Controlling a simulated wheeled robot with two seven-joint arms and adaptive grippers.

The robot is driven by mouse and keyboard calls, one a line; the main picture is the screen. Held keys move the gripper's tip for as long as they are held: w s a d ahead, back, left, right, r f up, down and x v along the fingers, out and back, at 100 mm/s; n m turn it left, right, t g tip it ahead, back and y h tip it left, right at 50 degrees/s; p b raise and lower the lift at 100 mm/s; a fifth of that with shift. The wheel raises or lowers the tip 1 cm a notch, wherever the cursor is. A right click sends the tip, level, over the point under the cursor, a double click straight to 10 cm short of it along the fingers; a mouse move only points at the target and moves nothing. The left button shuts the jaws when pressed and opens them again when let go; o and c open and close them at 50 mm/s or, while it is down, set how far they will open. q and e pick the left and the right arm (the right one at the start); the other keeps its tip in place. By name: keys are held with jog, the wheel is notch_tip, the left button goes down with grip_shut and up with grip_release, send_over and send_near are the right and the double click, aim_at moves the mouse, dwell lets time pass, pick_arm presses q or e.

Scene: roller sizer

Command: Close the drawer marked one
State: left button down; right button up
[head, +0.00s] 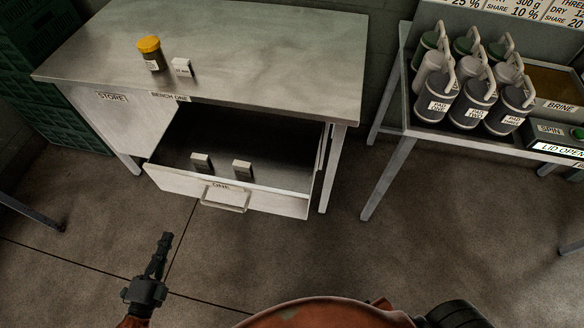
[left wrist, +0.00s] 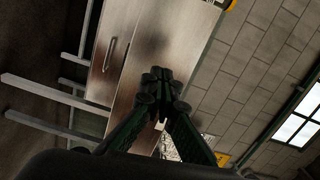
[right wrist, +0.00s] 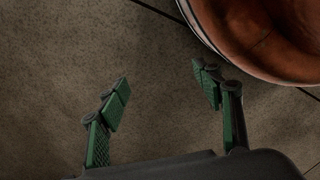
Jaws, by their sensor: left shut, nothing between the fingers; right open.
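The drawer marked ONE (head: 260,202) is pulled far out from under the grey bench, with a bar handle (head: 225,203) on its front. Two small boxes (head: 201,161) and (head: 242,169) stand inside it. My left gripper (head: 166,240) is shut and empty, on the floor side in front of the drawer and apart from it. In the left wrist view its fingers (left wrist: 160,80) meet, with metal furniture beyond them. My right gripper (right wrist: 165,85) is open and empty above the bare floor; it is not clear in the head view.
An orange-capped jar (head: 150,55) and a small white box (head: 181,66) stand on the bench top (head: 240,45). Green crates (head: 60,110) are at the left. A side table (head: 400,118) with several labelled jugs is at the right. Floor before the drawer is clear.

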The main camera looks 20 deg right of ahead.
pick_arm(q)
jog(key=d+m+h, duration=0.1)
jog(key=d+m, duration=0.1)
jog(key=b, duration=0.3)
send_near(194, 188)
jog(key=x, duration=0.6)
jog(key=shift+a+f, duration=0.1)
jog(key=shift+f, duration=0.05)
jog(key=shift+w+d, duration=0.35)
jog(key=shift+w, duration=0.1)
pick_arm(e)
notch_tip(194, 188, up, 7)
jog(key=w+a, duration=0.1)
jog(key=w, duration=0.1)
jog(key=shift+w+a, duration=0.15)
jog(key=shift+a, duration=0.2)
